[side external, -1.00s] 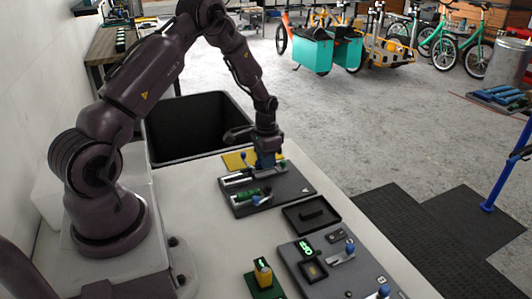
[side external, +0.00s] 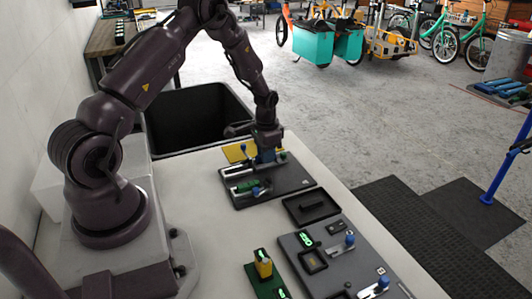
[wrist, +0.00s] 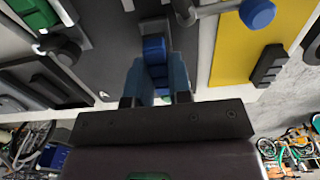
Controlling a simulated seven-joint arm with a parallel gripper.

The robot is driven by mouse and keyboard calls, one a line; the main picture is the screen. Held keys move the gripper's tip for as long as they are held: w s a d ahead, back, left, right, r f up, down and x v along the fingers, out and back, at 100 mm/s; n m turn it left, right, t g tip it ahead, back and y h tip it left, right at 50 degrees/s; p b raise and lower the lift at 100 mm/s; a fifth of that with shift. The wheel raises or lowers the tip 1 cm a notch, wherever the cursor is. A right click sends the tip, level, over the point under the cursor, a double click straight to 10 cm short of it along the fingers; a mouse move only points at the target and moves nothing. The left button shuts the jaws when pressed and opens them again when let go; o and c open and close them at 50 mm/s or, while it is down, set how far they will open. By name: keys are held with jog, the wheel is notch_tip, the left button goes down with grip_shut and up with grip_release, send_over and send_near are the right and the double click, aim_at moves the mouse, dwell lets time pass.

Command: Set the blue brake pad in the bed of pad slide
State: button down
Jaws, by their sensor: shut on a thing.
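My gripper (side external: 267,153) points down over the far part of a dark slide board (side external: 292,180). In the wrist view my gripper (wrist: 160,85) is shut on the blue brake pad (wrist: 154,48), which shows between its fingertips. The pad lies in line with a grey metal slide part (wrist: 155,28) on the board. Whether the pad touches the bed cannot be told, since the fingers hide its lower part.
A yellow plate (side external: 235,152) lies just beyond the board, and another blue knob (wrist: 257,13) is close to my gripper. A black tray (side external: 310,207) and a second grey board (side external: 335,262) stand nearer the side camera. A large black bin (side external: 198,122) is behind the table.

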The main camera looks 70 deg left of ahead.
jog(key=shift+f, duration=0.8)
dwell(0.4)
jog(key=c, duration=1)
grip_release()
jog(key=shift+o, duration=0.2)
jog(key=shift+r, duration=0.15)
notch_tip(320, 180, up, 12)
jog(key=s+d+r+t, duration=0.5)
jog(key=s+d+r, duration=1.3)
jog(key=d+r, duration=0.3)
jog(key=shift+s+d+t, duration=0.2)
jog(key=shift+d+t, duration=0.1)
jog(key=shift+d, duration=0.55)
